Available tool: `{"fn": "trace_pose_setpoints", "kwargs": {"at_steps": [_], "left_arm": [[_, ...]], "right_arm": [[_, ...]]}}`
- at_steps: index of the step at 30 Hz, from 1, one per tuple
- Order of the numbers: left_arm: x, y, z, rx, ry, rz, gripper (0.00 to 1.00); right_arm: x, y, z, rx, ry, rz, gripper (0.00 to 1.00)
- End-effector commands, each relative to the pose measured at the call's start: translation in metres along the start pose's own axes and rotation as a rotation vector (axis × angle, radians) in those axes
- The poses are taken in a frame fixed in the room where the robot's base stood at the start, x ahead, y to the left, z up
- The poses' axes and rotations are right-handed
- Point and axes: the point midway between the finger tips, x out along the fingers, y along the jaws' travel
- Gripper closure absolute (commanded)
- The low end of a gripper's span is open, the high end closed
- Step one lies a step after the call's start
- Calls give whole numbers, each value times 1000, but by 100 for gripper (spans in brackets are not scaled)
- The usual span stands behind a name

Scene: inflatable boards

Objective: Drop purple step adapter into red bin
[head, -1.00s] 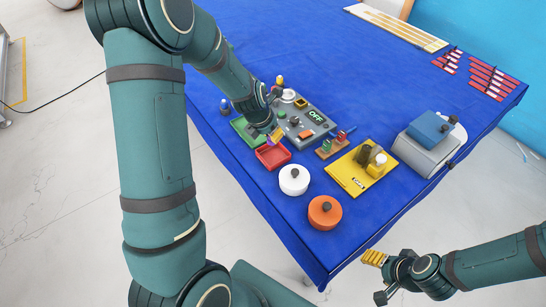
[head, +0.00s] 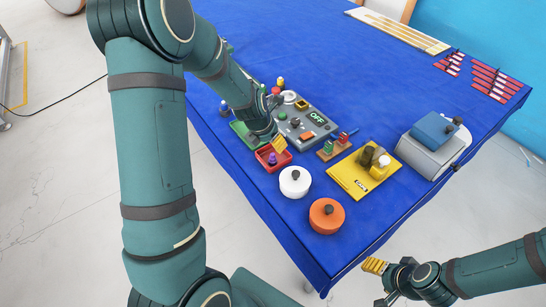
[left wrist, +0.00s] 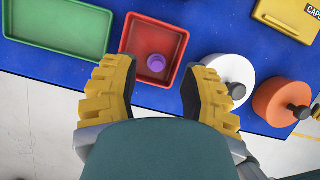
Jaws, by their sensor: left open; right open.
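The purple step adapter (left wrist: 156,62) lies inside the red bin (left wrist: 176,31), toward the bin's right side in the left wrist view. In the head view the adapter (head: 272,158) shows as a small purple shape in the red bin (head: 284,162). My left gripper (left wrist: 160,90) is open and empty, its yellow fingers apart on either side of the bin's near edge. In the head view my left gripper (head: 279,145) is above the bin's far side. My right gripper (head: 374,266) is open and empty, off the table's front edge.
A green bin (left wrist: 60,25) stands left of the red bin. A white lidded pot (head: 294,182) and an orange one (head: 326,215) stand to the right.

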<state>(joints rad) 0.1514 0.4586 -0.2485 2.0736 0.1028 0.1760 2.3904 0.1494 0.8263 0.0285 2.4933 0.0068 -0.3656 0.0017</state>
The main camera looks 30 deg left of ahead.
Motion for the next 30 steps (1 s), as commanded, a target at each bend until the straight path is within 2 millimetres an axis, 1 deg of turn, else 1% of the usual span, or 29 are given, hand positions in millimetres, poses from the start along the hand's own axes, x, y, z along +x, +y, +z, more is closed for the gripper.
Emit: {"fn": "trace_pose_setpoints", "kwargs": {"at_steps": [5,15,21,24,30], "left_arm": [[-18,0,2,2,-4,2,56],[-82,-1,2,3,-6,0,56],[-108,-1,1,2,-4,-1,56],[-116,0,1,2,-3,0,56],[-119,0,0,-1,0,0,56]], "right_arm": [[0,0,0,0,0,0,36],[0,0,0,0,0,0,36],[0,0,0,0,0,0,36],[0,0,0,0,0,0,36],[0,0,0,0,0,0,36]]}}
